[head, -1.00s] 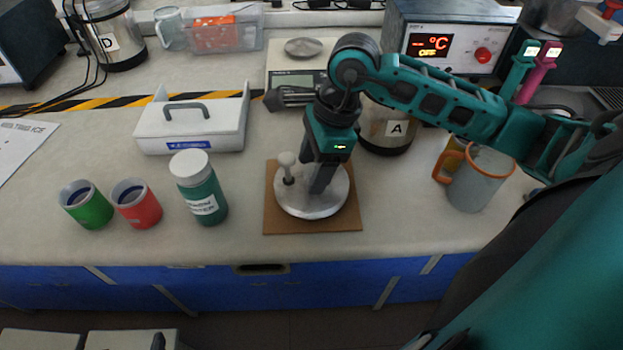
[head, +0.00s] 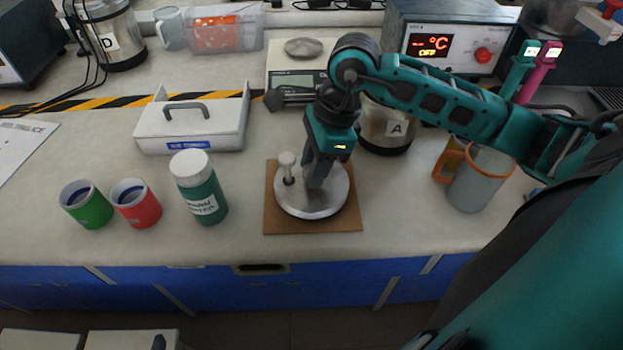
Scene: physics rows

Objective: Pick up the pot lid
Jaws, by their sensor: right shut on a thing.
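The pot lid (head: 325,205) is a round, shiny metal disc low over a brown square board (head: 271,222) on the bench. A pale upright peg with a rounded top (head: 287,163) stands at the lid's left part. My right gripper (head: 314,184) points down over the lid's middle and is shut on the lid. Its fingers hide the exact place of the grip. I cannot see a gap between lid and board. My left gripper is out of view.
A green-and-white bottle (head: 203,195), a red cup (head: 138,205) and a green cup (head: 87,208) stand left. A white handled box (head: 190,135) is behind them. Steel pot A (head: 385,130) stands close behind; a grey mug (head: 478,180) is right. The bench front is clear.

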